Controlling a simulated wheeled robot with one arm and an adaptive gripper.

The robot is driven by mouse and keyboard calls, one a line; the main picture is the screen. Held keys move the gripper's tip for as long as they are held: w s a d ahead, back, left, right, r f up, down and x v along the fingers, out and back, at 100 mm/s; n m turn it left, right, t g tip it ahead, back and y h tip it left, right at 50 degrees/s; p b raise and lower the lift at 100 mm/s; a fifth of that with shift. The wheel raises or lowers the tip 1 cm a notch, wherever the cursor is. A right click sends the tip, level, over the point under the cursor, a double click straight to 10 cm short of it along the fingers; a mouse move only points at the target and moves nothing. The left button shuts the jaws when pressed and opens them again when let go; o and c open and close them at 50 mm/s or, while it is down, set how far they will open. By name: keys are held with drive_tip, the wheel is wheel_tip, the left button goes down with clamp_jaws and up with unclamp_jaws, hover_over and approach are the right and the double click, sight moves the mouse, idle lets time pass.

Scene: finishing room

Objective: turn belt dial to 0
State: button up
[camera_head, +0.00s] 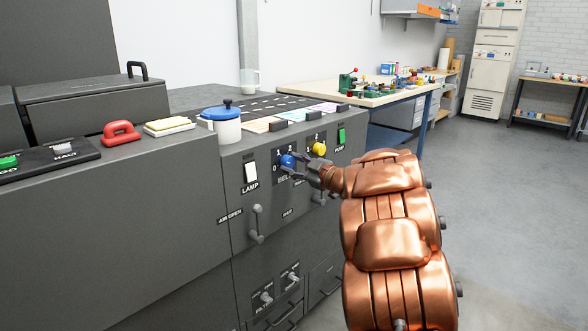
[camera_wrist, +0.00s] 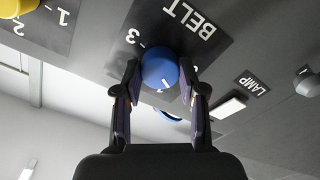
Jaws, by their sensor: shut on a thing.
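The belt dial (camera_head: 287,161) is a round blue knob on a dark plate lettered BELT, on the front of the grey machine. In the wrist view the dial (camera_wrist: 158,68) sits between the two fingers of my gripper (camera_wrist: 160,82), which is shut on it. A short white mark shows on its face, toward the lower side in that view. The figure 3 on the plate is readable there. The fingers hide part of the scale, so I cannot tell which number the mark is at.
A yellow dial (camera_head: 319,148) is close to the right of my gripper. A white LAMP switch (camera_head: 250,173) is to the left, and a green switch (camera_head: 341,136) is at the far right. A grey lever (camera_head: 256,222) hangs below. Open floor (camera_head: 500,200) lies to the right.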

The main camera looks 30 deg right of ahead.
drive_tip(key=n+b, duration=0.3)
drive_tip(key=n, duration=0.3)
drive_tip(key=shift+f, duration=0.15)
drive_tip(key=shift+n+b, duration=0.9)
drive_tip(key=shift+n, duration=0.3)
drive_tip(key=shift+r, duration=0.2)
drive_tip(key=o, duration=1.1)
drive_tip(key=shift+o, duration=0.2)
drive_tip(key=v, duration=1.2)
